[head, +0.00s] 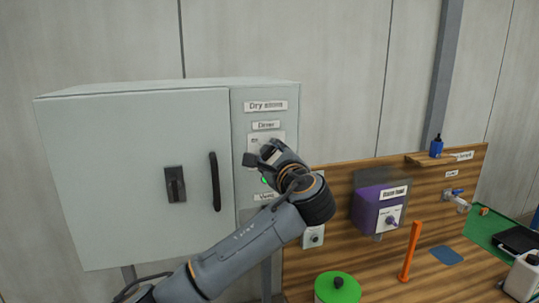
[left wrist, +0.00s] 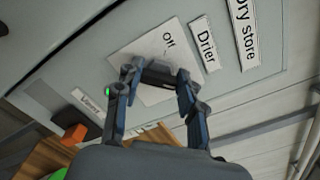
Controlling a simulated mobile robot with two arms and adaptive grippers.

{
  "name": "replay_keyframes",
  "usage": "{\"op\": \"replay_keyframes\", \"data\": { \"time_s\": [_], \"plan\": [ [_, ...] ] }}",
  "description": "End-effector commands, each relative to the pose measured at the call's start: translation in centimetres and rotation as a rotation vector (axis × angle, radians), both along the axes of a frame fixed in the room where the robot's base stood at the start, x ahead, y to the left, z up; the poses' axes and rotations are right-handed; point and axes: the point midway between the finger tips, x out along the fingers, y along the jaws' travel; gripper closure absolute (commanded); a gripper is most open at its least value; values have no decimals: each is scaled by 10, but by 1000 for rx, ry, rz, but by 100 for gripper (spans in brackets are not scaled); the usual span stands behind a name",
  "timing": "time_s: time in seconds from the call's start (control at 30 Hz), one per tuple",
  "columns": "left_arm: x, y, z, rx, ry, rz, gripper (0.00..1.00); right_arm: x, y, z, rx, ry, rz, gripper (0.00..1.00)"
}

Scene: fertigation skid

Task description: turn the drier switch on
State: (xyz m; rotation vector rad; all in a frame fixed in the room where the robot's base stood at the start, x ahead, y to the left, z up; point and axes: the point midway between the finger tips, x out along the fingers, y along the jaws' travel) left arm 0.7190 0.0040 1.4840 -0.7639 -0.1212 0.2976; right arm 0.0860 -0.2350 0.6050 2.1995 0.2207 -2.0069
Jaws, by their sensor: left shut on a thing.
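The drier switch plate (head: 257,143) is a pale panel on the right-hand strip of the grey cabinet, under a "Drier" label (head: 266,125). In the left wrist view the white switch plate (left wrist: 168,42) bears "On" near its top edge. A dark switch handle (left wrist: 157,75) crosses it between my fingers. My left gripper (head: 266,154) is at the plate and hides most of the switch in the head view. In the left wrist view the left gripper (left wrist: 158,84) is shut on the handle. My right gripper is not in view.
A green lamp (head: 264,181) glows just below the left gripper. The cabinet door has a black handle (head: 215,182) and a dark latch (head: 175,184). A purple box (head: 369,207) with a knob, an orange upright handle (head: 411,250) and a green-lidded container (head: 337,284) stand to the right.

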Motion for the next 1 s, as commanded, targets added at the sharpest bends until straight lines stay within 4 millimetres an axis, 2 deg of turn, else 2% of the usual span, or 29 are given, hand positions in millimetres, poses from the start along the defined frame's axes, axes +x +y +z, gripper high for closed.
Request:
{"op": "replay_keyframes", "data": {
  "time_s": [0.03, 0.13, 0.43, 0.57, 0.67, 1.0],
  "plan": [
    [0, 0, -2, 2, 4, 0, 59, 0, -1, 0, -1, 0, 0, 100],
    [0, 0, -2, 2, 3, 1, 38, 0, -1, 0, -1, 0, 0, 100],
    [0, 0, -1, 1, 1, 1, 38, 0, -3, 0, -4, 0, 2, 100],
    [-7, -3, 0, 0, -1, -2, 38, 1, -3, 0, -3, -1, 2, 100],
    [-22, -9, 0, -1, -1, -4, 38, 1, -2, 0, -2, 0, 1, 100],
    [-89, -30, -1, -1, 1, -3, 38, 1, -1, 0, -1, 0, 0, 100]
  ]
}}
